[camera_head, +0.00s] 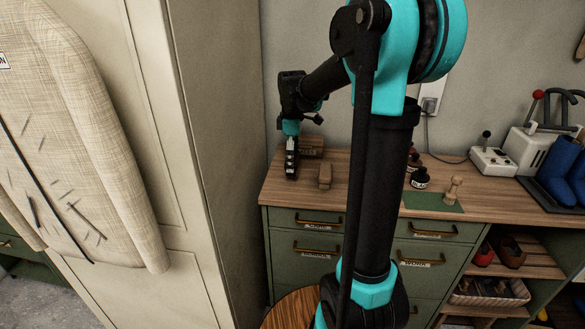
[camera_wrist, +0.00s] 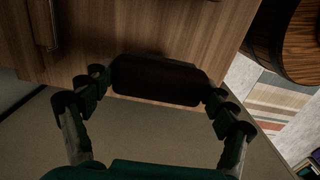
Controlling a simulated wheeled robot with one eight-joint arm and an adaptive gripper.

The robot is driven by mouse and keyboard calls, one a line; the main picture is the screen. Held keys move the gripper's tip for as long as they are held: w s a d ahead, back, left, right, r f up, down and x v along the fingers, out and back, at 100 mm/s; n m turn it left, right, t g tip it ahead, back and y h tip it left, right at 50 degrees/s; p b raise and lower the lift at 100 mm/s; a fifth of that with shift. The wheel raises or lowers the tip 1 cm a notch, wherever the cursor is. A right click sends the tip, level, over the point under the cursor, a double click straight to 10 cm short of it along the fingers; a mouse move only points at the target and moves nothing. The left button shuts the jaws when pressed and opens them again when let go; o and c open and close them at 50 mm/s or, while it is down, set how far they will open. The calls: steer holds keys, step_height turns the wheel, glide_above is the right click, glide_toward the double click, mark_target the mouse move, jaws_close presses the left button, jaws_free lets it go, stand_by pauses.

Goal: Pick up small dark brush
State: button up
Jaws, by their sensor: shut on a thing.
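My gripper (camera_head: 290,172) points down over the left back part of the wooden bench top (camera_head: 390,172). The wrist view shows the fingers of my gripper (camera_wrist: 158,84) closed on the two ends of a small dark brush (camera_wrist: 160,80). The brush lies across between the fingertips, with bench wood behind it. In the head view my gripper hides most or all of it. I cannot tell if it touches the bench.
A brown brush (camera_head: 325,176) stands right of my gripper, and a brown block-like thing (camera_head: 312,145) is behind. Dark bottles (camera_head: 419,178) and a wooden stamp (camera_head: 453,188) on a green mat are further right. A tall cabinet (camera_head: 222,150) stands close at left.

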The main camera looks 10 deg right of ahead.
step_height(320, 180, up, 16)
stand_by(0.3)
